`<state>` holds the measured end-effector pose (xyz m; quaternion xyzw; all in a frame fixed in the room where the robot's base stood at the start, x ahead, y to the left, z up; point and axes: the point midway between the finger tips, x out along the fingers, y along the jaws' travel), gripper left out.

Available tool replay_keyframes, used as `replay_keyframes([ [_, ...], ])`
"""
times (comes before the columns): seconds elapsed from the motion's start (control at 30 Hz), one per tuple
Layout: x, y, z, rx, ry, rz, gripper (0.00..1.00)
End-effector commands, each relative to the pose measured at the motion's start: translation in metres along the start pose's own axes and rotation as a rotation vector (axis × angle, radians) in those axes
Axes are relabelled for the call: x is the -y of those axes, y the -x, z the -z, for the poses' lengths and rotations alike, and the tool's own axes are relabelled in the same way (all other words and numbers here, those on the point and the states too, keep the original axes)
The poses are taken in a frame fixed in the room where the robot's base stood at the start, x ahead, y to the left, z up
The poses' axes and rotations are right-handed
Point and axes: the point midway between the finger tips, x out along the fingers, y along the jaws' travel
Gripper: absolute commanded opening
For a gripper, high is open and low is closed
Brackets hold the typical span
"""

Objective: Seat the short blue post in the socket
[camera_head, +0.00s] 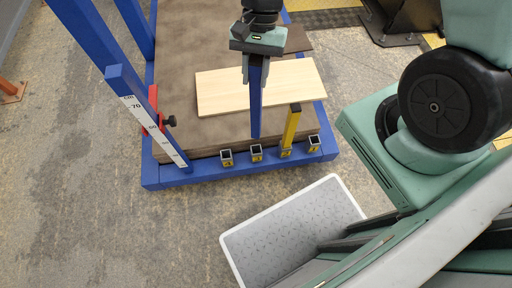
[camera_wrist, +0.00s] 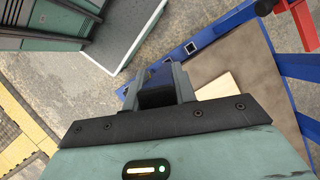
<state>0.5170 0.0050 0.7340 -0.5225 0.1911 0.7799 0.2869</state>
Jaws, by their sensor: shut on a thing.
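My gripper (camera_head: 256,56) is shut on the blue post (camera_head: 256,98) near its top end in the head view. The post hangs close to upright, lower end down. That end shows just above the second socket from the left (camera_head: 256,153) on the blue front beam. A small gap shows between them in the picture, but I cannot tell the true height. Other sockets stand at the left (camera_head: 226,158) and right (camera_head: 314,143). In the wrist view the gripper fingers (camera_wrist: 165,84) show, but the post is hard to make out.
A yellow post (camera_head: 291,125) stands in the third socket, close right of the blue post. A pale board (camera_head: 220,92) lies on the brown deck (camera_head: 190,45) behind. A blue upright with a scale (camera_head: 150,120) and red clamp (camera_head: 154,105) is at left. A white-rimmed grey tray (camera_head: 290,225) is in front.

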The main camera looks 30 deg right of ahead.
Motion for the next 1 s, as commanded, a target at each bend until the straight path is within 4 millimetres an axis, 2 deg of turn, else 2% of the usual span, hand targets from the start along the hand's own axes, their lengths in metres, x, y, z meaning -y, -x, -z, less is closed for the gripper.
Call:
replay_keyframes([
  [0.23,-0.001,-0.043,0.016,0.003,-0.007,-0.002,0.0],
  [0.47,-0.001,-0.06,0.023,0.002,-0.005,-0.001,0.0],
  [0.7,-0.001,-0.089,0.035,0.002,-0.004,-0.001,0.0],
  [1.0,-0.001,-0.09,0.036,0.0,-0.003,0.0,0.0],
])
